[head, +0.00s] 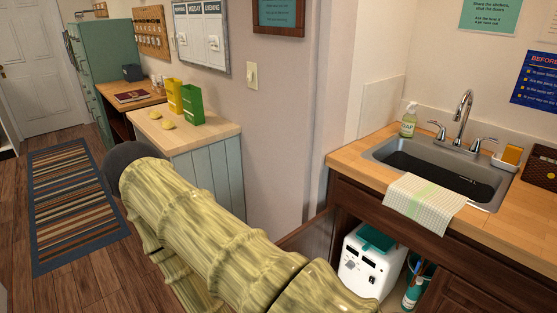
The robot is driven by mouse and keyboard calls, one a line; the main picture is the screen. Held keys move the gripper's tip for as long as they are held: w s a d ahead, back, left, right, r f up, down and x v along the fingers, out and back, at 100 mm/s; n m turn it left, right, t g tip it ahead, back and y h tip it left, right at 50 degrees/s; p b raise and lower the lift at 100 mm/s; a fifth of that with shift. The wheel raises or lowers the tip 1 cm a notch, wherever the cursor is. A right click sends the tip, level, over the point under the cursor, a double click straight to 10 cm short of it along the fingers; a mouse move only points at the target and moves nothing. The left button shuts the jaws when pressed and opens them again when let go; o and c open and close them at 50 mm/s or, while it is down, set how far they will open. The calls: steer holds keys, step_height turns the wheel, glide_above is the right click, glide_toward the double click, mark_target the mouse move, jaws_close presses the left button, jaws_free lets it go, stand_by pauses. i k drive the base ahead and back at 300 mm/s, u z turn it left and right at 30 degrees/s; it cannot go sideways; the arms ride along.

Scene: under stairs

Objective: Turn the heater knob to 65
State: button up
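A white box-shaped unit (364,262) stands in the open cabinet under the sink, at the lower right of the head view. It has a teal patch on top and small dark controls on its front; it may be the heater. A small grey round part (349,265) on its front may be the knob. Its markings and setting are too small to read. My gripper cannot be made out in this view. A thick, bamboo-patterned jointed arm shape fills the lower middle and hides the floor and part of the cabinet's left side.
A bottle with a teal label (413,290) stands right of the white unit. Above are the sink (443,167) and a hanging towel (425,202). A cabinet (214,162) with yellow and green boxes stands left of the wall corner. A striped rug (75,200) lies on open floor.

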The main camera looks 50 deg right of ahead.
mark_target(350, 265)
steer(key=i, duration=2.95)
steer(key=z, duration=3.85)
